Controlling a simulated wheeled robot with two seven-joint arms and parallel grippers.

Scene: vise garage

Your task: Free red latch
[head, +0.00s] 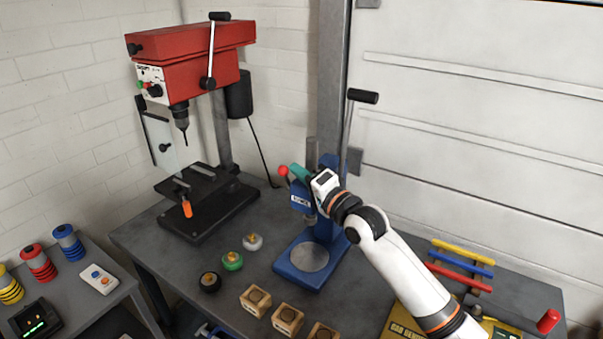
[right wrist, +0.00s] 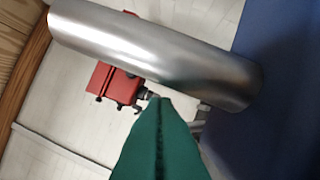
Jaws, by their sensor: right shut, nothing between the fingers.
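A red round knob (head: 282,170), likely the red latch, shows at the upper left of the blue press (head: 329,200). My right gripper (head: 294,171) has teal fingers, shut and empty, with their tips right beside the knob. I cannot tell whether they touch it. In the right wrist view the shut teal fingers (right wrist: 158,105) point up the picture, close to a steel cylinder (right wrist: 155,52) and the blue press body (right wrist: 285,90). The knob cannot be made out there. The latch's mount is hidden in the head view. My left gripper is not in view.
A red drill press (head: 195,60) stands at the left of the workbench. Round knobs in black, green (head: 232,261) and white, and wooden blocks (head: 255,300), lie in front of the blue press. Coloured bars (head: 460,265) lie on the right. A garage door is behind.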

